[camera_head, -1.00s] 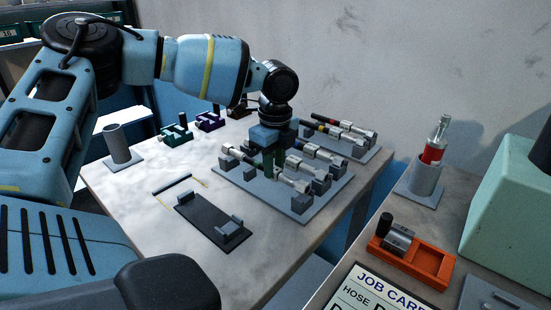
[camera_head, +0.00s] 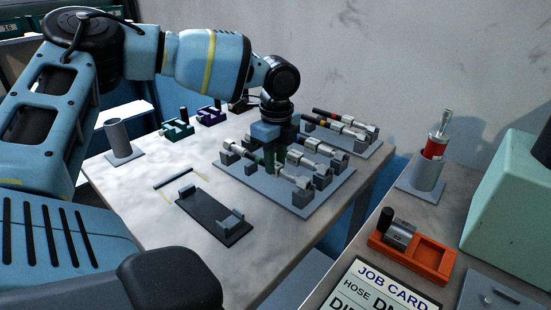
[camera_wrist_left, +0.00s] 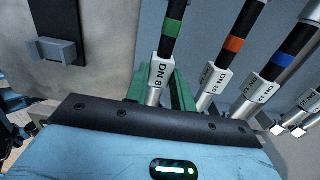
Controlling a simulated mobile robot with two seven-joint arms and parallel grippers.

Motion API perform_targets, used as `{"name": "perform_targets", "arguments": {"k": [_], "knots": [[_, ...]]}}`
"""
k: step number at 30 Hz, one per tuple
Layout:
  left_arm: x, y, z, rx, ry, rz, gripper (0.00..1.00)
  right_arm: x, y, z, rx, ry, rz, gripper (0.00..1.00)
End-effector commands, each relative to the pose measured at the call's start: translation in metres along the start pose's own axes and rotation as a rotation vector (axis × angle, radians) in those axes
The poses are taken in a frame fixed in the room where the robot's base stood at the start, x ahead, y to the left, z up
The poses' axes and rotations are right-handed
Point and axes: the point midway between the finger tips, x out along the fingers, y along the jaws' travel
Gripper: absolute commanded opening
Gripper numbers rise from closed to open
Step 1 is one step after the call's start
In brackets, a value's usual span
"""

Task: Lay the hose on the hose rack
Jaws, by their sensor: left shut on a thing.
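My left gripper (camera_head: 270,160) is shut on a hose with a green band, marked DN 8 (camera_wrist_left: 159,74). The gripper points down over the front row of a grey rack plate (camera_head: 252,189) with upright blocks. The held hose (camera_head: 289,178) lies along that row, at or just over its blocks; I cannot tell whether it touches them. In the left wrist view, hoses with an orange band (camera_wrist_left: 235,44) and a blue band (camera_wrist_left: 284,59) lie to its right. My right gripper is not in view.
A dark plate with two empty cradles (camera_head: 207,213) lies left of the rack. A second rack (camera_head: 359,148) with hoses is behind. A grey tube holder (camera_head: 118,139) and green clamp (camera_head: 177,129) stand back left. An orange tray (camera_head: 432,258) and job card (camera_head: 378,287) lie right.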

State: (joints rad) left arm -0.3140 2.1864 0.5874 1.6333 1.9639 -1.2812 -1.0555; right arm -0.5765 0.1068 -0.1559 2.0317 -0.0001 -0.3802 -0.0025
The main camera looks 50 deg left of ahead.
Motion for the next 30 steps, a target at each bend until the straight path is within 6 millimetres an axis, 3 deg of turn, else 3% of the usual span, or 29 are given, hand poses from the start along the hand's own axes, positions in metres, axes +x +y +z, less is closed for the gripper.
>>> {"name": "perform_targets", "arguments": {"k": [22,23,28,30], "knots": [[0.0095,-0.0003,-0.0002,0.000,0.000,-0.001,0.00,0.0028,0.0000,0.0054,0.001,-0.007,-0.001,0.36],[0.0095,-0.0003,-0.0002,0.000,0.000,-0.001,0.26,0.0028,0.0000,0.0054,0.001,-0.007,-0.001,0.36],[0.0091,-0.0002,-0.0002,0.000,0.000,-0.001,0.48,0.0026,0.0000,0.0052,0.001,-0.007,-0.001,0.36],[0.0092,-0.0002,-0.0002,0.000,0.000,-0.001,0.50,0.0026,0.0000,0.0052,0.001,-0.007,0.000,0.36]]}}
